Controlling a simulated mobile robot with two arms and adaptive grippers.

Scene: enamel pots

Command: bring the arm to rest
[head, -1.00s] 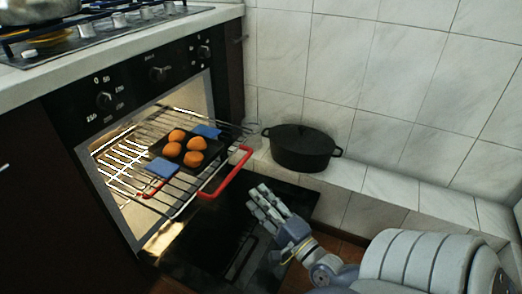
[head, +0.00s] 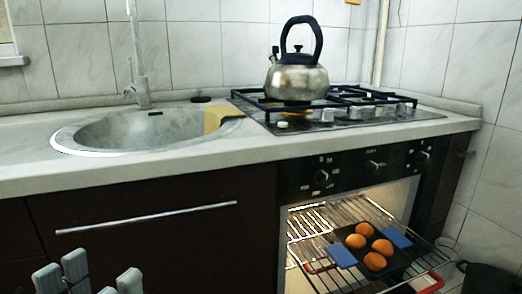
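My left gripper (head: 98,277) shows at the bottom left edge of the head view, in front of the dark cabinet. Only its grey fingertips are in view; they stand apart with nothing between them. The rest of that hand and its arm are cut off by the frame. My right gripper is not in view.
The oven at lower right is open, with its rack (head: 318,222) pulled out. A dark tray (head: 352,231) with several orange-brown rolls and blue pads sits on it. A kettle (head: 297,80) stands on the hob (head: 370,112). A sink (head: 135,133) is left. A black pot (head: 486,280) is partly visible.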

